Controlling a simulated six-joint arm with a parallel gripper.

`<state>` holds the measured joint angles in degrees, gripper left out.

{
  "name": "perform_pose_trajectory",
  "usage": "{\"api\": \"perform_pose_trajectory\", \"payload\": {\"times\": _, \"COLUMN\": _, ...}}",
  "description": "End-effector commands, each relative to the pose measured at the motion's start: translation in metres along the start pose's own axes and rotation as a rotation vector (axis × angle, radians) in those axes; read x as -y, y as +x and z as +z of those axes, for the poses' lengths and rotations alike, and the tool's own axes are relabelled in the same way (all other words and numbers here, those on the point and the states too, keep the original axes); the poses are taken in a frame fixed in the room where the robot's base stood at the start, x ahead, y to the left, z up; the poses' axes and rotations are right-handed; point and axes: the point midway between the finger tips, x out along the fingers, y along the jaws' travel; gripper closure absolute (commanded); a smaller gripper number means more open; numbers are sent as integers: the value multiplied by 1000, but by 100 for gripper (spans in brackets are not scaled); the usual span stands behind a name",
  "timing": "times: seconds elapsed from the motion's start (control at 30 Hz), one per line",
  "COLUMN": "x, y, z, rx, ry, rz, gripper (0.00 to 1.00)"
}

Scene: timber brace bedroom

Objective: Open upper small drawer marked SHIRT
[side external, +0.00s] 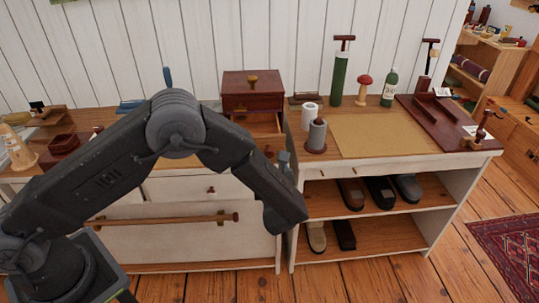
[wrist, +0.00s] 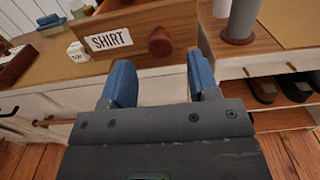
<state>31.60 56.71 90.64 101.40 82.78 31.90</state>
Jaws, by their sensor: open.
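The drawer marked SHIRT (wrist: 135,38) has a wooden front with a white label and a round dark red knob (wrist: 160,42). In the side view, the drawer (side external: 266,128) appears to stand out from beneath a dark red box; my arm hides much of its front. In the wrist view, my gripper (wrist: 158,68) has its two blue fingers apart, with nothing between them. The knob lies just beyond the fingertips, roughly in line with the gap. My gripper in the side view (side external: 284,160) is partly hidden behind my wrist.
A grey cylinder on a red base (side external: 317,136) and a white roll (side external: 309,117) stand close right of the drawer. A small white block (wrist: 77,52) lies left of it. White drawers (side external: 165,190) lie below. A tan mat (side external: 378,132) leaves clear space farther right.

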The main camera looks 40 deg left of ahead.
Motion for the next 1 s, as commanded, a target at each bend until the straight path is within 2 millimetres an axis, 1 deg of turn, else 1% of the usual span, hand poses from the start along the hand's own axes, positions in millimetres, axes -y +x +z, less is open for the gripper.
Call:
{"api": "perform_pose_trajectory", "payload": {"times": 0.03, "x": 1, "y": -13, "z": 0, "rx": 0, "ry": 0, "rz": -4, "gripper": 45}}
{"api": "perform_pose_trajectory", "payload": {"times": 0.2, "x": 0, "y": -47, "z": 0, "rx": 0, "ry": 1, "rz": -3, "gripper": 45}}
{"api": "perform_pose_trajectory", "payload": {"times": 0.3, "x": 0, "y": -62, "z": 0, "rx": 0, "ry": 1, "rz": -2, "gripper": 45}}
{"api": "perform_pose_trajectory", "payload": {"times": 0.4, "x": 0, "y": -71, "z": 0, "rx": 1, "ry": 0, "rz": -1, "gripper": 45}}
{"api": "perform_pose_trajectory", "payload": {"times": 0.57, "x": 0, "y": -76, "z": 0, "rx": 0, "ry": 0, "rz": 1, "gripper": 45}}
{"api": "perform_pose_trajectory", "payload": {"times": 0.83, "x": -1, "y": -76, "z": 1, "rx": -1, "ry": -2, "rz": 4, "gripper": 45}}
{"api": "perform_pose_trajectory", "payload": {"times": 0.93, "x": -7, "y": -71, "z": 9, "rx": -22, "ry": -31, "rz": 36, "gripper": 45}}
{"api": "perform_pose_trajectory", "payload": {"times": 1.0, "x": -19, "y": -65, "z": 22, "rx": -62, "ry": -80, "rz": 92, "gripper": 45}}
